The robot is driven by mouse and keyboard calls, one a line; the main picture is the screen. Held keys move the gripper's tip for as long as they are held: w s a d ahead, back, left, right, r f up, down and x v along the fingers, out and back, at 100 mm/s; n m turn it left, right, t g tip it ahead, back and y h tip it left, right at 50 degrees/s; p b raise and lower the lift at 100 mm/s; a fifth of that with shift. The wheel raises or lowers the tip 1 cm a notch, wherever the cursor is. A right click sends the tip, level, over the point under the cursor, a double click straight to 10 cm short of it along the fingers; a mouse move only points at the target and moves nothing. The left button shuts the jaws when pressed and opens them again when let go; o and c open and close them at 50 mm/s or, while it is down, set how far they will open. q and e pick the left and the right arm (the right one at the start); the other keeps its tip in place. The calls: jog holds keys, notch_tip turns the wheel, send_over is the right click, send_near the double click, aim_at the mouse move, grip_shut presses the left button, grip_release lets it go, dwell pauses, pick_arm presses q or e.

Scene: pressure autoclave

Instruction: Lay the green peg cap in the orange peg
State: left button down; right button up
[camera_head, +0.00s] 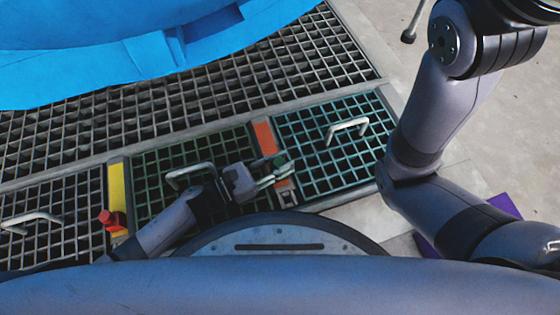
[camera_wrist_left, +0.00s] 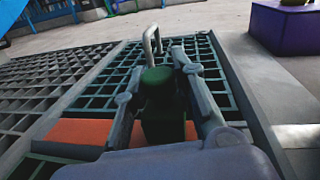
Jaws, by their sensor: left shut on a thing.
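My left gripper (camera_head: 274,174) is shut on the green peg cap (camera_head: 280,160). In the left wrist view, the cap (camera_wrist_left: 158,88) is a dark green block with a rounded top, between the two fingers (camera_wrist_left: 160,95). The orange peg (camera_head: 265,138) is a flat orange strip between the green and teal gratings. The gripper and cap cover part of it. In the left wrist view, the orange strip (camera_wrist_left: 78,131) shows to the left of and behind the fingers. Whether the cap touches it cannot be told. My right arm shows at the right, but its gripper is out of view.
A yellow strip (camera_head: 118,184) with a red cap (camera_head: 108,217) lies to the left. White handles stand up from the gratings, one (camera_head: 347,129) on the teal grating (camera_head: 310,160). A large blue body (camera_head: 90,50) fills the upper left. A purple block (camera_wrist_left: 292,30) stands at the wrist view's upper right.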

pick_arm(q)
jog(key=shift+f+b, duration=0.4)
jog(key=shift+f, duration=0.1)
jog(key=c, duration=1.2)
grip_release()
jog(key=shift+r, duration=0.1)
jog(key=shift+c, duration=0.2)
jog(key=v, duration=1.2)
